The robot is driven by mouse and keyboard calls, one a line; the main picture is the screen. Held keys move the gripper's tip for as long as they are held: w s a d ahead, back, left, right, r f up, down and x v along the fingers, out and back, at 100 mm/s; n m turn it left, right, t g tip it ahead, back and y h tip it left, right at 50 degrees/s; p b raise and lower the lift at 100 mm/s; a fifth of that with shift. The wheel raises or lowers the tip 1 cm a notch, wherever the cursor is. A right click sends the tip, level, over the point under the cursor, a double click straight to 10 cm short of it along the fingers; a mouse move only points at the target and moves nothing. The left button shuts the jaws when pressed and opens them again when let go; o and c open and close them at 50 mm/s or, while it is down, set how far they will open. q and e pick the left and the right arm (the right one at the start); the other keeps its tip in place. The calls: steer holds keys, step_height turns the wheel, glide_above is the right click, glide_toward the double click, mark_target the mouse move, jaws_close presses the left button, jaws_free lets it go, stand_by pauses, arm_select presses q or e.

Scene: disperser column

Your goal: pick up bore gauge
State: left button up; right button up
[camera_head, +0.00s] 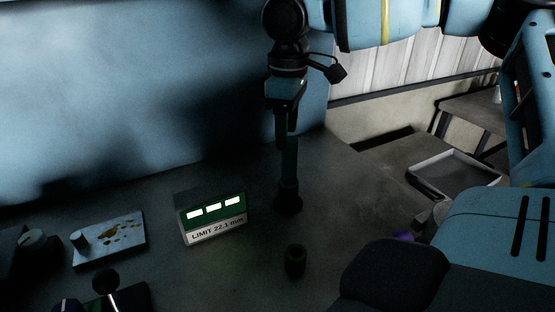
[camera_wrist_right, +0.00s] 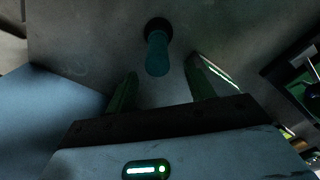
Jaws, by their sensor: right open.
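The bore gauge looks to be the slim teal upright cylinder (camera_head: 289,170) with a dark foot, standing on the dark bench top. In the right wrist view it is the teal rod (camera_wrist_right: 157,55) with a black round end. My right gripper (camera_head: 285,125) points down over its upper end. In the right wrist view my right gripper (camera_wrist_right: 163,85) is open, with one finger on each side of the rod's near end in the picture. I cannot tell how deep the rod reaches between the fingers. No grip on it shows. My left gripper is not in view.
A display (camera_head: 212,218) reading "LIMIT 22.1 mm" stands left of the gauge. A small dark green ring (camera_head: 295,260) sits in front. A stained pale plate (camera_head: 110,240) lies farther left, near dark equipment (camera_head: 110,296). A shallow tray (camera_head: 455,172) is at right.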

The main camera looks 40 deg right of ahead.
mark_target(289, 159)
steer(key=shift+s+d+f, duration=0.1)
steer(key=shift+s+f, duration=0.1)
steer(key=shift+f, duration=0.15)
step_height(289, 159, down, 2)
steer(key=shift+w, duration=0.1)
steer(key=shift+d+f, duration=0.1)
steer(key=shift+f, duration=2.45)
steer(key=c, duration=1.1)
steer(key=shift+o, duration=0.2)
steer(key=shift+r, duration=0.15)
